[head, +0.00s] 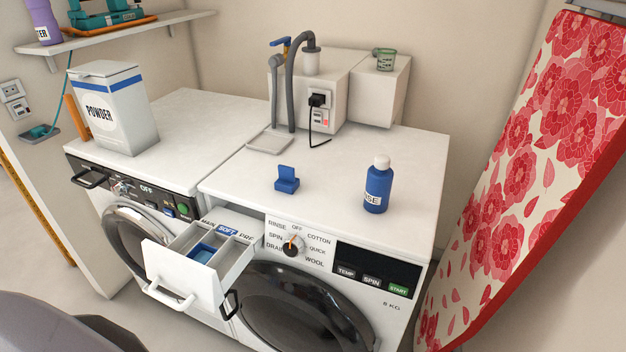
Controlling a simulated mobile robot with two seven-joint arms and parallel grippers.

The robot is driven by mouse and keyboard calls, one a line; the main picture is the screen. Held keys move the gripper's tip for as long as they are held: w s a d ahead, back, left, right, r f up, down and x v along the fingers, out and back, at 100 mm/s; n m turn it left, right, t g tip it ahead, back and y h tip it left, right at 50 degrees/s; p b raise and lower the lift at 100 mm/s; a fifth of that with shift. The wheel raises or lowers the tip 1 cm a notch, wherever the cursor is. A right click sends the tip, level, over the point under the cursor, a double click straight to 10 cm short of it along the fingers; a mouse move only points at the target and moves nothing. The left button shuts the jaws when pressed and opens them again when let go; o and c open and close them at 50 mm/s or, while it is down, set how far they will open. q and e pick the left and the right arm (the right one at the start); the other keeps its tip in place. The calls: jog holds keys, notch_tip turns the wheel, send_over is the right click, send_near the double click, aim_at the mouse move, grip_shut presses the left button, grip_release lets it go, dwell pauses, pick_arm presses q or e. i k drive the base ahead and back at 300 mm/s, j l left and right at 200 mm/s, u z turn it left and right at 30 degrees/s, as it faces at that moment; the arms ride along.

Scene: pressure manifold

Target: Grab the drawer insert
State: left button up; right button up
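A small blue L-shaped piece (287,181), which looks like the drawer insert, stands on the white top of the right washing machine (330,215). It has a low base and an upright tab at its back left. The detergent drawer (181,270) of this machine is pulled open, with its white handle at the front. The drawer has compartments, and the middle one shows blue inside (203,253). Neither of my grippers shows in the head view.
A blue bottle (377,188) with a white cap stands right of the blue piece. A hose and a tray (269,143) are behind it. A powder box (119,112) stands on the left machine. A floral ironing board (540,150) leans at right. The machine top's front is mostly clear.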

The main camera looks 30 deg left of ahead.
aim_at(287, 182)
jog(key=k+j+z, duration=0.2)
jog(key=j, duration=0.15)
jog(key=j+z, duration=0.25)
jog(key=j, duration=0.15)
jog(key=k+j, duration=0.15)
jog(key=j, duration=0.2)
jog(key=k+j+z, duration=0.1)
jog(key=j, duration=0.25)
jog(key=k+j, duration=0.2)
jog(key=j, duration=0.15)
jog(key=k+j+z, duration=0.1)
jog(key=j, duration=0.25)
jog(key=k, duration=0.05)
